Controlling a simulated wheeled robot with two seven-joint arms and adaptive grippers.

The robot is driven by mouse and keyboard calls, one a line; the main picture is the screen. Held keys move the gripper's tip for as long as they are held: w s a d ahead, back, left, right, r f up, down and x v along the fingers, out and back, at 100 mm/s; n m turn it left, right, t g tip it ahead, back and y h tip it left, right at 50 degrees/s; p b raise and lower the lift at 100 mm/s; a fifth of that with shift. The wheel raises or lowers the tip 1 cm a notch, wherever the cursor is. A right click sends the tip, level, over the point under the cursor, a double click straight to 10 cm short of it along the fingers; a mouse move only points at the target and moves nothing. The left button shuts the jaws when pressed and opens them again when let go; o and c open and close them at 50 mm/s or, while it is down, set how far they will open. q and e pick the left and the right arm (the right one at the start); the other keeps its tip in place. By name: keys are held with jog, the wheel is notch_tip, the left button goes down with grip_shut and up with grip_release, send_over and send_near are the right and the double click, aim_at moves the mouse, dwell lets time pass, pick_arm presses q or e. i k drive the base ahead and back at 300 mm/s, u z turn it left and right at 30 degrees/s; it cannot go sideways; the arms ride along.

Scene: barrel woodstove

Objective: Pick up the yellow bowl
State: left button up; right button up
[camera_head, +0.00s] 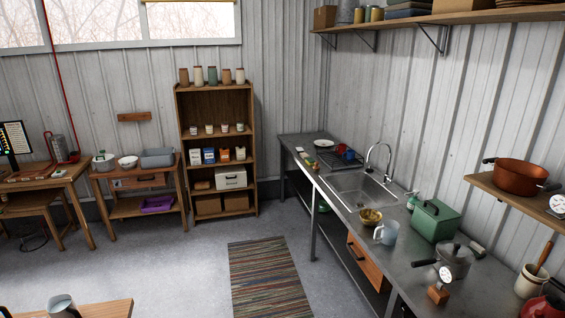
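The yellow bowl (371,217) sits on the grey metal counter (408,262) at the right, close to the counter's front edge. It is just in front of the sink (352,190) and seems to have something in it, too small to tell. A pale blue-grey jug (387,233) stands close to the bowl on its right. Neither of my grippers shows in the head view.
A green box (434,221), a metal pot (453,258) and a small dial scale (440,285) stand farther along the counter. A shelf (515,196) with a copper pot overhangs at the right. The floor (190,270) beside the striped rug (268,280) is clear. A wooden table (105,309) edges in at the lower left.

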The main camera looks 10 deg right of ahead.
aim_at(370, 217)
jog(key=z, duration=0.35)
jog(key=i, duration=2.1)
jog(key=z, duration=0.4)
